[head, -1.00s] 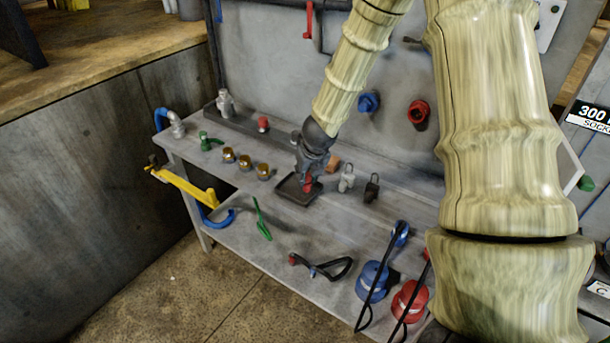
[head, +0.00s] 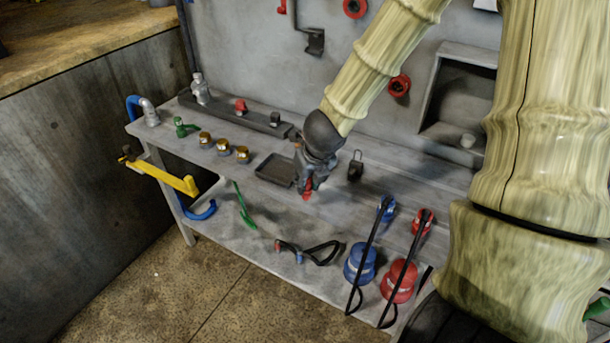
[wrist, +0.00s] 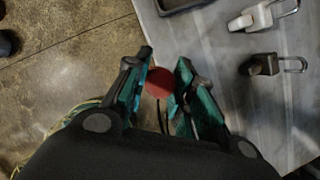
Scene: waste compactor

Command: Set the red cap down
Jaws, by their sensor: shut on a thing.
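My gripper (head: 309,181) is shut on the red cap (head: 306,194), at the right of the black tray (head: 262,167) and above the bench. In the wrist view, the red cap (wrist: 159,83) sits between the two green-lined fingers and appears near the bench's front edge, with floor to the left. The head view shows the tray empty. A corner of the tray (wrist: 183,5) shows at the top of the wrist view. The gap between the cap and the bench top is hard to judge.
A grey padlock (wrist: 256,17) and a dark padlock (head: 355,165) stand on the bench (head: 335,208) right of the gripper. Brass pieces (head: 223,146) stand left of the tray.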

